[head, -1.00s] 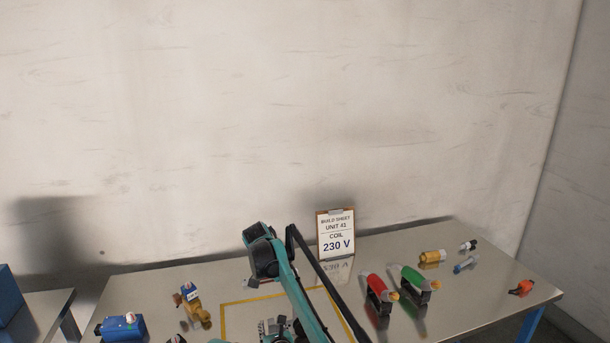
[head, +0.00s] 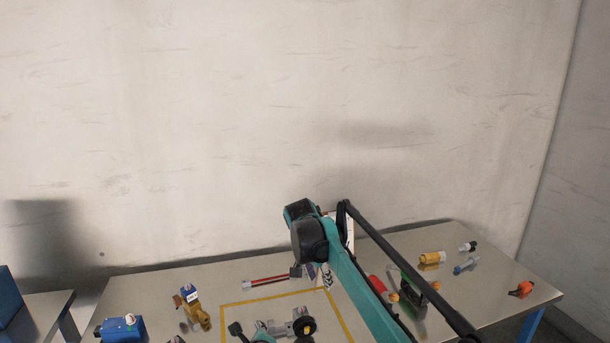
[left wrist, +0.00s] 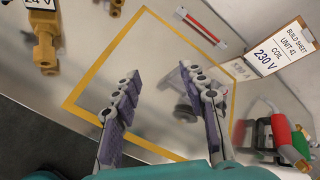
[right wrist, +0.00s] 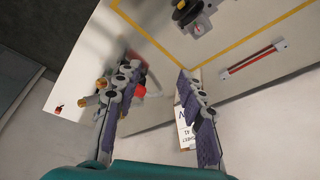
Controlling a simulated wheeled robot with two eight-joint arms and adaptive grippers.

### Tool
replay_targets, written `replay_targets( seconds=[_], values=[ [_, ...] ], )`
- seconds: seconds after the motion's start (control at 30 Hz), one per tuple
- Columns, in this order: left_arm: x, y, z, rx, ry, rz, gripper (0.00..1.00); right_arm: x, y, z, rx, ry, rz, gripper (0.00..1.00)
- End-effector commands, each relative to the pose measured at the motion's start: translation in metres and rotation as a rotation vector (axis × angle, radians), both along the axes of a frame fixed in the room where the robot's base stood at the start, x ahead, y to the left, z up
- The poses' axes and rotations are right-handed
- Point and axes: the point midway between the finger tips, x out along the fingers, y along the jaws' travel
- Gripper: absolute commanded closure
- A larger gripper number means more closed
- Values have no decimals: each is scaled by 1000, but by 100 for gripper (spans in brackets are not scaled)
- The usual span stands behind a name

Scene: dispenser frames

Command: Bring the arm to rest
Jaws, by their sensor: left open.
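My right gripper (head: 318,272) is low over the table's back middle, under my raised teal arm link. In the right wrist view its fingers (right wrist: 158,70) are spread, with nothing seen held between them. My left gripper (head: 250,330) is at the bottom of the head view, partly cut off, over the yellow-outlined square. In the left wrist view its fingers (left wrist: 158,75) are spread and empty. A grey valve with a black round top (head: 303,325) stands in the square, beside the left gripper. It is partly hidden behind a finger in the left wrist view.
A red rod (head: 265,281) lies behind the square. The build sheet (left wrist: 272,50) reads 230 V; my right arm mostly covers it in the head view. Red and green handled tools (head: 412,280) stand right. A brass valve (head: 194,308) and blue box (head: 121,328) stand left.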

Motion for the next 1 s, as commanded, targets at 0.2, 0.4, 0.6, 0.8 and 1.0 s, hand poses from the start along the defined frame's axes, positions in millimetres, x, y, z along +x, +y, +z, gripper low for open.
replay_targets(
  seconds=[0.2, 0.4, 0.6, 0.8, 1.0],
  values=[
    [-57, 27, 34, -416, -24, 290, 57, -77, -53, 31, 12, -34, 179, 60],
    [-117, 42, 52, -787, -47, 580, 57, -159, -91, 30, 2, -84, 340, 60],
    [-180, 47, 59, -1141, -69, 891, 57, -245, -119, 1, -32, -149, 490, 60],
    [-235, 43, 55, -1438, -85, 1184, 57, -317, -134, -47, -84, -211, 616, 60],
    [-262, 38, 51, -1594, -91, 1352, 57, -350, -139, -79, -122, -245, 681, 60]
  ],
)
